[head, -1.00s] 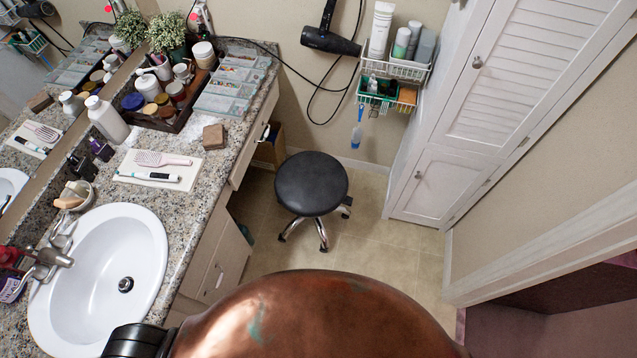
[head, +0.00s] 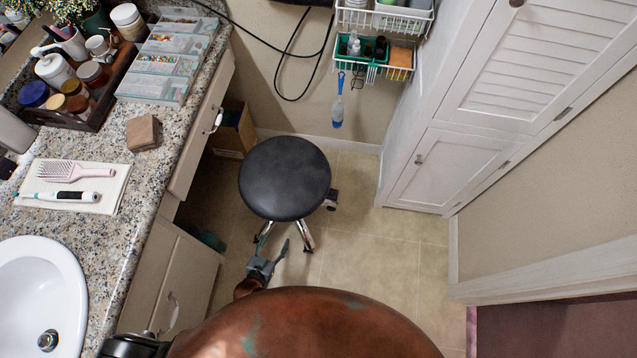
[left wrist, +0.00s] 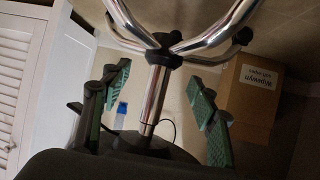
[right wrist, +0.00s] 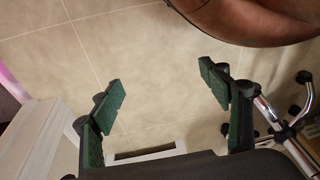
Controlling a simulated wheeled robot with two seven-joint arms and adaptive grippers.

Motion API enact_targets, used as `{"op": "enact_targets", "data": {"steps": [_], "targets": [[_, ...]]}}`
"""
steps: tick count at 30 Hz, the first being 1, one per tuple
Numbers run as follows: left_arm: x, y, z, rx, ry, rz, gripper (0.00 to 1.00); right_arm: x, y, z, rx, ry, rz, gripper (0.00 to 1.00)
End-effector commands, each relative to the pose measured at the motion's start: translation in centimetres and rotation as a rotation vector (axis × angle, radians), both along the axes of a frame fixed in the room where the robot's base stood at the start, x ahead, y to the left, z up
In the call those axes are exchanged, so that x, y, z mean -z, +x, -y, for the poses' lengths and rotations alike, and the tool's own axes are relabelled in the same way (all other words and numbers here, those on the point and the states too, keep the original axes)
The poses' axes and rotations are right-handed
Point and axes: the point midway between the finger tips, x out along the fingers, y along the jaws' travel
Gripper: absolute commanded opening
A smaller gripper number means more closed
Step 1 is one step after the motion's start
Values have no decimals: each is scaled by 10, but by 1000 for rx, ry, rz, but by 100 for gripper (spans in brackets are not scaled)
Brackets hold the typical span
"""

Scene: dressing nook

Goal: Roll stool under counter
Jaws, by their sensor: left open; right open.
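The stool (head: 285,178) has a round black seat and chrome legs on casters. It stands upright on the tiled floor, just right of the granite counter (head: 107,235) and its open space underneath. My left gripper (head: 270,252) is low beside the stool's legs, on the near side, open. In the left wrist view, the stool's chrome column (left wrist: 153,100) shows between the two spread fingers; I cannot tell whether they touch it. My right gripper (right wrist: 165,88) is open and empty over bare floor, outside the head view. Chrome stool legs (right wrist: 290,125) show to its right.
A cardboard box (head: 234,130) stands under the counter. Cabinet doors (head: 180,285) are below the sink (head: 40,290). A white louvered cupboard (head: 440,165) stands right of the stool. A wire rack (head: 385,50) hangs on the wall. Floor right of the stool is clear.

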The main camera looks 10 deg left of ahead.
Motion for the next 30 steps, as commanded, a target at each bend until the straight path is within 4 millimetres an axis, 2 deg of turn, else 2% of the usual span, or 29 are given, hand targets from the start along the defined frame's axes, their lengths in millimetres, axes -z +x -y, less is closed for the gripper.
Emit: {"op": "enact_targets", "data": {"steps": [1,3,7,11,14,24,30], "targets": [[10,26,9,-13,-14,81,54,4,5,-7,4,18,4,70],[-4,58,15,-42,-27,198,54,-11,17,-15,6,39,23,70],[-27,98,20,-100,-43,359,54,-38,33,-24,8,71,52,70],[-43,118,21,-141,-50,450,54,-57,42,-29,9,88,72,70],[-50,126,20,-156,-53,479,54,-63,47,-33,9,96,85,70],[-52,174,21,-160,-53,486,54,-41,67,-50,26,144,190,70],[-52,196,22,-160,-52,485,54,-32,77,-55,38,163,245,70]]}}
